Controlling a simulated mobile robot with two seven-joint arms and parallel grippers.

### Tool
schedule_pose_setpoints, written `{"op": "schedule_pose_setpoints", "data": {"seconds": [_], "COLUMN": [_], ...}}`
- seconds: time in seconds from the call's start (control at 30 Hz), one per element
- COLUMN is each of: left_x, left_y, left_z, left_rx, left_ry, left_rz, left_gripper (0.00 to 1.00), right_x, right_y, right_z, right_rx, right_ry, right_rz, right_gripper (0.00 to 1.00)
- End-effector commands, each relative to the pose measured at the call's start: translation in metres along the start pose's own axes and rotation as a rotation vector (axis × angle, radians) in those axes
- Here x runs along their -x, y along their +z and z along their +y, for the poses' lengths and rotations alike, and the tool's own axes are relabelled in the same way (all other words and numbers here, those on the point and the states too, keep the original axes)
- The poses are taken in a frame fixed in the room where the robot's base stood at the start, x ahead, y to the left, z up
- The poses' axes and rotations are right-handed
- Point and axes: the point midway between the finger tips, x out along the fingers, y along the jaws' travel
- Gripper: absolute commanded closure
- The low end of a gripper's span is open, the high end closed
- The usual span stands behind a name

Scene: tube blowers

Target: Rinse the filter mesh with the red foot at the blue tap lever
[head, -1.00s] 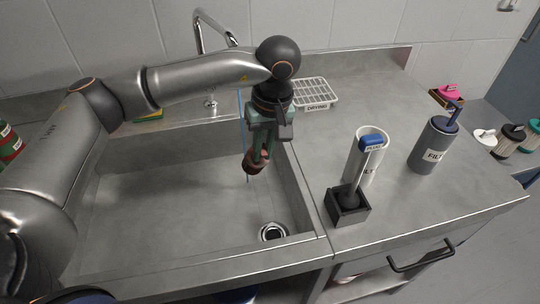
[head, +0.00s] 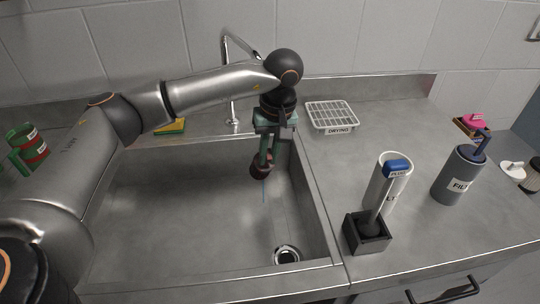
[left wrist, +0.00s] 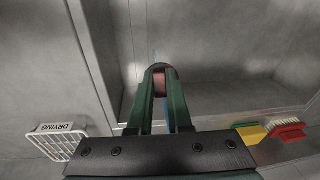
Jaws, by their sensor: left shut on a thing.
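My left gripper (head: 266,158) is shut on a small dark red piece, which I take to be the red foot of the filter mesh (head: 260,171). It holds the piece above the sink basin (head: 190,205), and the mesh itself is hard to make out. The red piece also shows between the fingertips in the left wrist view (left wrist: 159,80). I cannot make out a blue lever. My right gripper is not in view.
A drying rack (head: 331,116) lies on the counter right of the sink. A black holder (head: 366,236), a white cylinder (head: 378,180) and a grey filter canister (head: 458,175) stand further right. A yellow-green sponge (head: 171,127) lies behind the sink. The drain (head: 286,256) is clear.

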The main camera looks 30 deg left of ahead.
Motion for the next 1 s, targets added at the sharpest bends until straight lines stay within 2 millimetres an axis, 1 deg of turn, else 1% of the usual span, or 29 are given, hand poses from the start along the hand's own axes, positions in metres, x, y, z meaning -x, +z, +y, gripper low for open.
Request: {"op": "schedule_pose_setpoints", "data": {"seconds": [0.37,0.77,1.0], "left_x": [0.000,0.002,0.001], "left_y": [0.000,-0.002,-0.002], "left_z": [0.000,0.011,0.012], "left_rx": [0.000,-0.001,-0.001], "left_ry": [0.000,0.001,0.000], "left_rz": [0.000,0.001,0.001], "left_gripper": [1.00,1.00,1.00], "right_x": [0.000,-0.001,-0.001], "right_y": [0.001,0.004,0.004], "right_z": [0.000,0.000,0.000], "right_rx": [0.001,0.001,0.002], "right_ry": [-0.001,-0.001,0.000], "right_rz": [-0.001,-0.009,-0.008], "right_gripper": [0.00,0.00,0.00]}}
